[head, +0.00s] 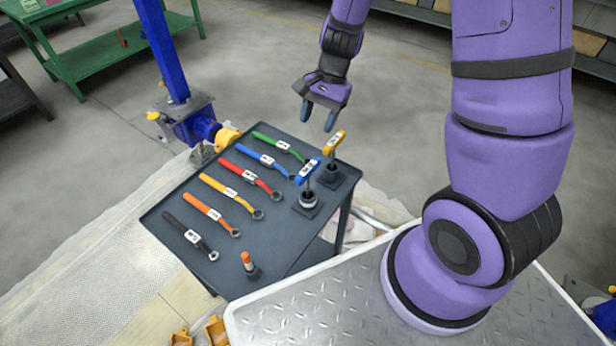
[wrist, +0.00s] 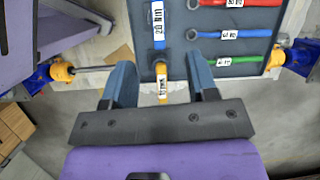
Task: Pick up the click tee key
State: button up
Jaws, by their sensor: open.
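One has a yellow handle (head: 334,143), the other a blue handle (head: 309,170). I cannot tell by label which is the click tee key. My gripper (head: 318,116) is open and empty, pointing down above and slightly behind the yellow key. In the wrist view the yellow handle appears between the fingers, apart from both.
The dark table (head: 161,215) holds a row of several coloured wrenches, including a red one (head: 250,177), and a small orange-topped piece (head: 248,262). A blue post (head: 163,50) with a jack stands behind left. Space above the table is clear.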

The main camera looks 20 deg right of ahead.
jog(key=m, duration=0.2)
send_near(309, 167)
jog(key=shift+a+f+g, duration=0.1)
jog(key=shift+f+g, duration=0.2)
jog(key=x, duration=1)
jog(key=shift+w+f, duration=0.15)
jog(key=shift+f, duration=0.15)
grip_shut()
